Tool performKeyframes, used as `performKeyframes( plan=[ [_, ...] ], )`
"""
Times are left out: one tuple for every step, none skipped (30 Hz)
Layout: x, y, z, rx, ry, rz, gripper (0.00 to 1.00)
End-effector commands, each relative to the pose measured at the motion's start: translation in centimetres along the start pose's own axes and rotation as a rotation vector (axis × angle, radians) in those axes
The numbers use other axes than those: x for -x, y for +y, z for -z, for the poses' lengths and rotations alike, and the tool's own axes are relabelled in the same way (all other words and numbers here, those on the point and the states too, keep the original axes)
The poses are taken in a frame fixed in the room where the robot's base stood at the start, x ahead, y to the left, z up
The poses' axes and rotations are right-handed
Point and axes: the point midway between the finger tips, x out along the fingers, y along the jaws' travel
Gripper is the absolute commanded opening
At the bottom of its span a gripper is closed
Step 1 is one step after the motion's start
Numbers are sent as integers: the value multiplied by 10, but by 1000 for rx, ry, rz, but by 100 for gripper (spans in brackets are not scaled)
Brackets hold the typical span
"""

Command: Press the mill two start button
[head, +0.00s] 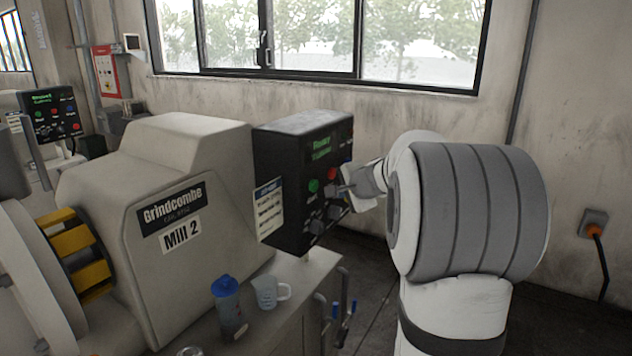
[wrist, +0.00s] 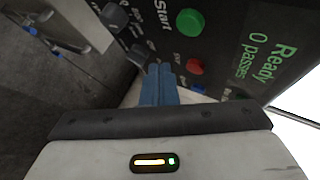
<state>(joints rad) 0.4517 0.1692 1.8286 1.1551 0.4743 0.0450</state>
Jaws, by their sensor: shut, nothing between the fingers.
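The mill two control box (head: 275,160) is black and stands at the right end of the mill marked "Mill 2" (head: 150,250). Its green start button (head: 313,186) is also in the wrist view (wrist: 190,22), beside the word "Start". A red stop button (wrist: 194,66) sits next to it, and it shows in the head view (head: 331,190). The screen (wrist: 268,62) reads "Ready, 0 passes". My gripper (wrist: 159,70) is shut and empty, its blue-grey fingertips in front of the panel, near the red button and apart from the green one. Contact with the panel cannot be told.
Black knobs (wrist: 115,15) sit on the panel beside the buttons. A blue-lidded bottle (head: 227,305) and a clear jug (head: 267,292) stand on the bench below the box. Another mill's control box (head: 52,110) is at the far left. Open floor lies right of the bench.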

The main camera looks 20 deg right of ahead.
Motion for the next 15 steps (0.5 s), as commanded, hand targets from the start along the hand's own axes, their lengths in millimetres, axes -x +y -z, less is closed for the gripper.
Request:
performKeyframes(
  plan=[
    [-4,-7,-4,1,-1,-1,0],
    [-7,-8,-6,1,-2,-1,0],
    [-11,-9,-9,1,-2,-1,0],
    [-14,-10,-10,2,-1,-1,0],
    [-16,-12,-12,2,0,-1,0],
    [-18,-14,-13,2,0,-1,0],
    [-20,-15,-15,1,-1,-1,0],
    [-22,-16,-16,1,-1,-1,0],
    [-23,-17,-17,1,0,-1,0],
    [-24,-18,-18,0,0,-1,0],
    [-25,-18,-18,0,1,-1,0],
    [-26,-19,-18,0,1,-1,0],
    [-26,-19,-19,0,2,-1,0],
    [-27,-19,-19,0,2,-1,0],
    [-27,-19,-19,0,2,-1,0]
  ],
)
